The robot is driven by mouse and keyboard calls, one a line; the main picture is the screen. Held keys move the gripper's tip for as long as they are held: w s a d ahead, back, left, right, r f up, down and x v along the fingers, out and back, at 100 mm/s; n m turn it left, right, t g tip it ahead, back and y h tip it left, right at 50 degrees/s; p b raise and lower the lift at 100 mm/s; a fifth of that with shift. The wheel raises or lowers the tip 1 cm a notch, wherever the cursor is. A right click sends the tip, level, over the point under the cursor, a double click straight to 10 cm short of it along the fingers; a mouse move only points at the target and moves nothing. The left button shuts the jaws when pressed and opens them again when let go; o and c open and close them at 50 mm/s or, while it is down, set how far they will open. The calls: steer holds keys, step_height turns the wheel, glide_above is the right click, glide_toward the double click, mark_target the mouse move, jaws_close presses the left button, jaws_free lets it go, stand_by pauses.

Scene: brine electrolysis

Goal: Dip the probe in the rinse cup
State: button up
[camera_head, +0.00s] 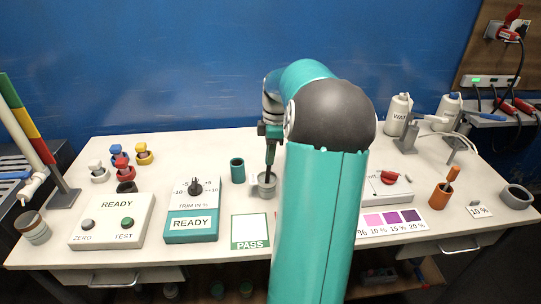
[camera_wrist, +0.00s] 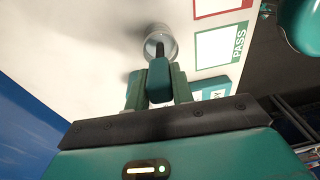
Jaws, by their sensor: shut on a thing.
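My gripper (camera_head: 270,131) points down over the middle of the bench and is shut on the probe (camera_head: 270,154). The probe is upright, with a dark shaft and a teal handle, which also shows between the fingers in the wrist view (camera_wrist: 159,78). A small grey, translucent cup (camera_head: 264,190), apparently the rinse cup, stands directly below. The probe's lower end lines up with the cup's mouth in both views and seems to be inside it. How deep it reaches is hidden. The cup (camera_wrist: 160,34) stands upright in the wrist view.
An empty-looking teal holder (camera_head: 237,171) stands just left of the cup. The PASS card (camera_head: 251,231) lies in front. A trim box (camera_head: 193,212) and a ZERO/TEST box (camera_head: 112,221) are to the left. My arm hides part of the bench to the right.

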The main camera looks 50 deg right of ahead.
steer(key=shift+r, duration=4.75)
steer(key=shift+s, duration=0.1)
